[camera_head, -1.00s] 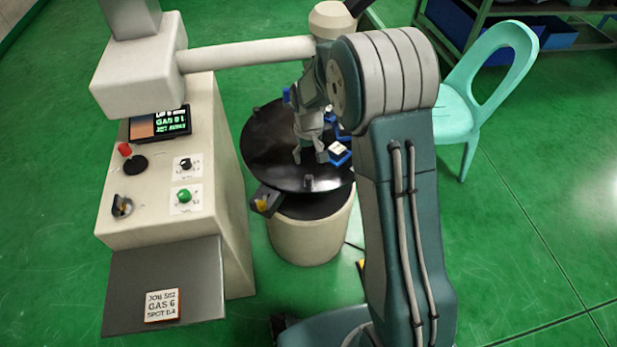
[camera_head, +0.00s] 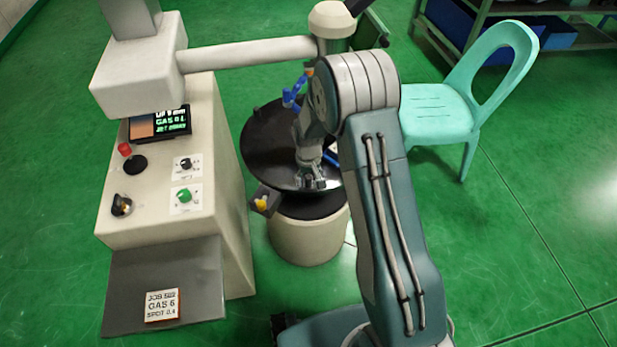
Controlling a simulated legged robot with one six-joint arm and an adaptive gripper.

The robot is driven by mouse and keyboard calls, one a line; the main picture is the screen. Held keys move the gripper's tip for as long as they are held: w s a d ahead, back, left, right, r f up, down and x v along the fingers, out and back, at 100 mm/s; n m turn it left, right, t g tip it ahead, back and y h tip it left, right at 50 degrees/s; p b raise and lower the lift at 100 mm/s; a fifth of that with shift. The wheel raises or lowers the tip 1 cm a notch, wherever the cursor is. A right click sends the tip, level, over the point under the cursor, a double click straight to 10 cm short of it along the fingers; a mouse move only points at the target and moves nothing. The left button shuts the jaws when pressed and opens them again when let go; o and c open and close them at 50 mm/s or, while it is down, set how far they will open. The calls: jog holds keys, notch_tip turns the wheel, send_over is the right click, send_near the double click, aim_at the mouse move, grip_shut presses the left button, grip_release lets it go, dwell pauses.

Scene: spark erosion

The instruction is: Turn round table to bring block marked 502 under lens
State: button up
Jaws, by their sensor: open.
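The round black table (camera_head: 268,150) sits on a beige drum base (camera_head: 305,238). My gripper (camera_head: 312,183) is down at the table's front rim, where a short peg stood; its jaws are open and hide the peg. I cannot tell whether they touch it. A blue block (camera_head: 331,158) shows partly behind my gripper, and its marking cannot be read. Another blue piece (camera_head: 291,98) shows behind my arm. The beige head (camera_head: 332,22) at the end of the horizontal arm hangs over the back of the table; I cannot make out the lens.
A beige console (camera_head: 165,195) with screen, knobs and a green button stands left of the table. A card (camera_head: 162,304) lies on its grey shelf. A mint chair (camera_head: 440,110) stands right.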

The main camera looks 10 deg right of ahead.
aim_at(328, 183)
grip_shut()
jog(key=shift+d, duration=0.15)
jog(key=shift+s+d+n, duration=0.2)
jog(key=shift+d+n, duration=0.5)
jog(key=shift+d, duration=0.35)
jog(key=d+n, duration=0.1)
jog(key=d, duration=0.2)
jog(key=shift+d+n, duration=0.25)
jog(key=shift+n, duration=0.15)
jog(key=d+n, duration=0.2)
jog(key=d, duration=0.1)
jog(key=shift+w+d, duration=0.15)
jog(key=shift+w, duration=0.2)
jog(key=d, duration=0.1)
jog(key=w+d+n, duration=0.1)
jog(key=d+n, duration=0.1)
jog(key=d, duration=0.1)
jog(key=shift+w, duration=0.35)
jog(key=shift+w+d+f+n, duration=0.1)
jog(key=shift+w+d+n, duration=0.55)
jog(key=shift+d, duration=0.2)
jog(key=shift+w+d+n, duration=0.5)
jog(key=shift+d+n, duration=0.25)
jog(key=shift+d, duration=0.1)
